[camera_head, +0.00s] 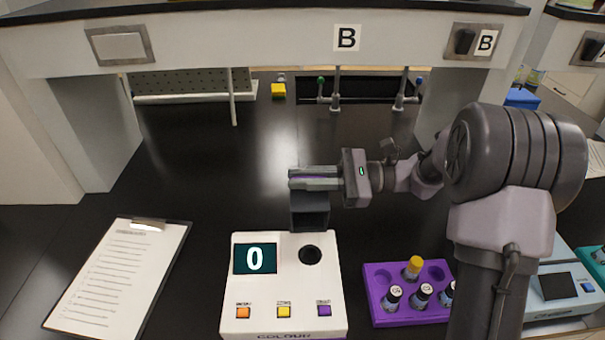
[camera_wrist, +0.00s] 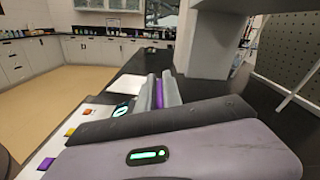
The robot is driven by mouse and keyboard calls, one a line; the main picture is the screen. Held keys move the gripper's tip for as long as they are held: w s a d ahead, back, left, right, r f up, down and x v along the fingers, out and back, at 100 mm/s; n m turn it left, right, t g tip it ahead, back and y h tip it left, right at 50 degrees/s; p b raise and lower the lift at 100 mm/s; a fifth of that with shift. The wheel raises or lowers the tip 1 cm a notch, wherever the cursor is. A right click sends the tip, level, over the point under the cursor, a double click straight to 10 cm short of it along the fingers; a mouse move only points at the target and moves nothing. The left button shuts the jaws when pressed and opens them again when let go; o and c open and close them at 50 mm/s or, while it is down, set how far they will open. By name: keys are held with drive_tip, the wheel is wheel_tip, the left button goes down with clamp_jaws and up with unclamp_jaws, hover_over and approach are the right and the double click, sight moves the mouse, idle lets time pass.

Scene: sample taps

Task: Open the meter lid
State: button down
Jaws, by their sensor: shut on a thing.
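The white meter (camera_head: 240,290) stands on the black bench and its display reads 0. Its dark lid (camera_head: 310,213) is raised upright at the back right of the meter, and the round sample well (camera_head: 310,255) in front of it is uncovered. My gripper (camera_head: 292,179) reaches in from the right at the lid's top edge, with its fingers shut on the lid. A purple strip (camera_wrist: 171,88) shows between the fingers in the wrist view. The fingers hide the lid's upper edge. The meter's display (camera_wrist: 122,109) and buttons are partly visible in the wrist view.
A purple rack (camera_head: 385,312) with several capped vials stands right of the meter, close to my arm. A clipboard (camera_head: 120,275) lies to the left. A grey instrument (camera_head: 555,290) is at the far right. Taps (camera_head: 336,95) are at the back.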

drive_tip(key=shift+s, duration=0.1)
idle(0.3)
drive_tip(key=c, duration=1.5)
unclamp_jaws()
drive_tip(key=d+p, duration=0.4)
drive_tip(key=d, duration=1.3)
drive_tip(key=shift+d+f+p, duration=0.1)
drive_tip(key=shift+d+p, duration=0.15)
drive_tip(key=shift+p, duration=0.05)
